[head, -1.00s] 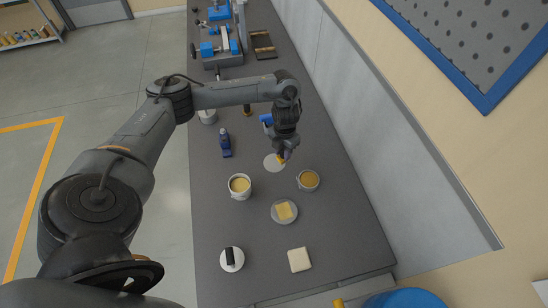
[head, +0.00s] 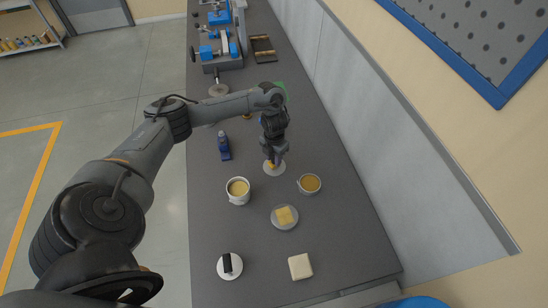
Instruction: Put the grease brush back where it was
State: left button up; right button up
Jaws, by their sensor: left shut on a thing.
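My left gripper (head: 271,156) points down over the bench, shut on a small yellow thing (head: 270,164), which I take to be the grease brush. Most of the brush is hidden by the fingers. It is over a round white disc (head: 280,172) on the bench; I cannot tell whether it touches the disc. A white pot with yellow contents (head: 238,188) stands left of and nearer than the disc. A smaller pot with tan contents (head: 310,184) stands to its right. My right gripper is not in view.
A blue bottle (head: 224,147) stands left of the gripper. Nearer are a dish with a yellow block (head: 285,217), a white disc with a black handle (head: 229,266) and a pale block (head: 300,267). A blue and grey machine (head: 222,50) and a dark tray (head: 263,48) are at the far end.

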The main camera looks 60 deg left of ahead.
pick_arm(q)
jog(key=shift+f, duration=0.2)
jog(key=o, duration=1.1)
jog(key=shift+c, duration=0.2)
jog(key=shift+r, duration=0.15)
